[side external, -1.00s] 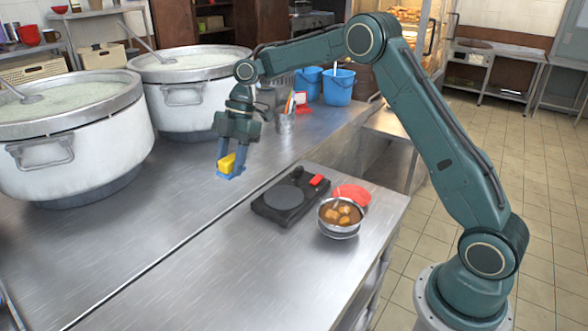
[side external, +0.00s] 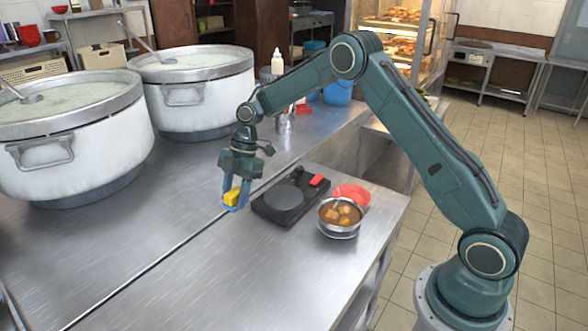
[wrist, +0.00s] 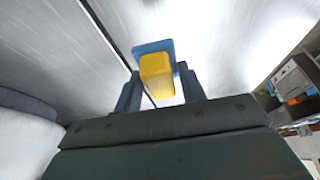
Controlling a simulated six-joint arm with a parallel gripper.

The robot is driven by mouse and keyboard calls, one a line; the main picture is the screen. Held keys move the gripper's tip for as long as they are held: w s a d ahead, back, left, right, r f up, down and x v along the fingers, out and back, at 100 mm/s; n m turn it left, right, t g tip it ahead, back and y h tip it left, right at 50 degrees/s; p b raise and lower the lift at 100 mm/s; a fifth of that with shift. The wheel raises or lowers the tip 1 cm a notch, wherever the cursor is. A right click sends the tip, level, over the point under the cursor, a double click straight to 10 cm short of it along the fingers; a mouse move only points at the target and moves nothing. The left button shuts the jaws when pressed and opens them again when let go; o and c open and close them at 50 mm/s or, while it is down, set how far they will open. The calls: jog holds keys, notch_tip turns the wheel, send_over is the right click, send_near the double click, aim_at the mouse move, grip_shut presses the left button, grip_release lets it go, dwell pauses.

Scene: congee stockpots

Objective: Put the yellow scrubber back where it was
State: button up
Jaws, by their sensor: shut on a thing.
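The yellow scrubber (side external: 232,197) is a small yellow block with a blue base. My gripper (side external: 237,200) is shut on it and holds it just left of the black hot plate, by the seam between the two steel counters. In the wrist view the yellow scrubber (wrist: 156,76) sits between my two fingers, with its blue base at the far end. I cannot tell for sure whether it touches the counter.
The black hot plate (side external: 290,200) is close to the right of my gripper, with a steel bowl of food (side external: 340,217) and a red plate (side external: 352,193) beyond it. Two large white pots (side external: 80,150) stand at the left. The front counter (side external: 215,285) is clear.

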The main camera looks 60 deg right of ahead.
aim_at(236, 236)
jog(key=shift+f, duration=4.9)
jog(key=shift+f, duration=0.15)
jog(key=o, duration=1)
jog(key=shift+o, duration=0.2)
jog(key=shift+r, duration=0.2)
jog(key=v, duration=1.2)
